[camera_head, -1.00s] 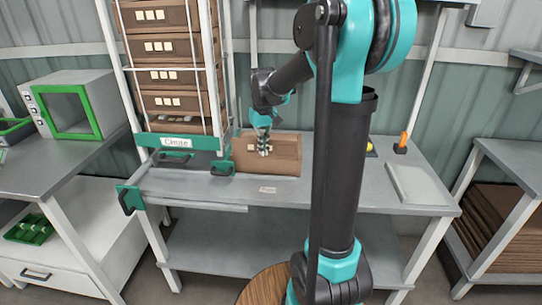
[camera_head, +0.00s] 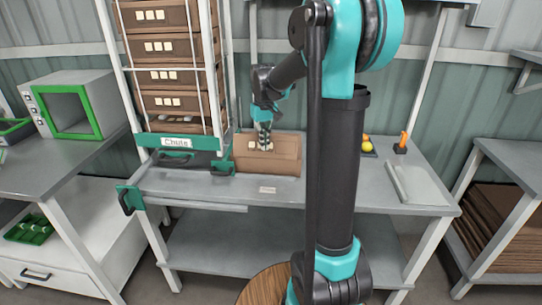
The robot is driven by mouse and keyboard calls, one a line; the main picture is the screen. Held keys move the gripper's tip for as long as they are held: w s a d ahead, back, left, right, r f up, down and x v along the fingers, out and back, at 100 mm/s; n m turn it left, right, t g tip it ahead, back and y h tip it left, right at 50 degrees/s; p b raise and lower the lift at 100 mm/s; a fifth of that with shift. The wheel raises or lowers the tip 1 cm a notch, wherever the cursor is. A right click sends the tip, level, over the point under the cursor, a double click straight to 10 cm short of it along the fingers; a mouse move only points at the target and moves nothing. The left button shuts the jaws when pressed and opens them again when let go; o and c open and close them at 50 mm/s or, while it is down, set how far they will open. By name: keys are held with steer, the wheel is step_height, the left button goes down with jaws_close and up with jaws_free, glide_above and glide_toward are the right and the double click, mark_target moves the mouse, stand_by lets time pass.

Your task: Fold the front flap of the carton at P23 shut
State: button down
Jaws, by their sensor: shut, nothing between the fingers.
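A brown carton (camera_head: 281,162) stands on the grey workbench, just right of the chute, behind a small label plate (camera_head: 267,190) whose text is too small to read. Its front face is toward me, with pale square marks partly covered by my fingers. I cannot tell the exact angle of its front flap. My gripper (camera_head: 264,146) points down at the carton's upper front, left of its middle. It is shut and empty. I cannot tell if the fingertips touch the cardboard.
The chute rack (camera_head: 176,142) holds several stacked cartons close to the left of the carton. A pale tray (camera_head: 404,184), an orange-handled tool (camera_head: 403,141) and a yellow round item (camera_head: 367,147) are on the bench at right. The bench front is clear.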

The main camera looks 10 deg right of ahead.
steer(key=shift+w+d+f, duration=0.1)
steer(key=shift+w+d, duration=0.15)
steer(key=shift+w, duration=0.55)
steer(key=w+f, duration=0.1)
steer(key=w, duration=0.1)
steer(key=w+d+f, duration=0.1)
steer(key=f, duration=0.1)
steer(key=shift+w+d+f, duration=0.1)
steer(key=shift+w+f, duration=0.05)
steer(key=shift+w, duration=0.2)
stand_by(0.4)
step_height(320, 180, up, 8)
stand_by(0.8)
steer(key=s+f+t, duration=0.1)
steer(key=s+f, duration=0.4)
steer(key=s, duration=0.5)
steer(key=s+d+f+m+t, duration=0.1)
steer(key=s+f, duration=0.5)
steer(key=s, duration=0.4)
steer(key=s+f+m+t, duration=0.1)
steer(key=s+f+t, duration=0.1)
steer(key=s+f, duration=0.4)
steer(key=s, duration=0.3)
steer(key=shift+s+d, duration=0.25)
steer(key=shift+s, duration=0.15)
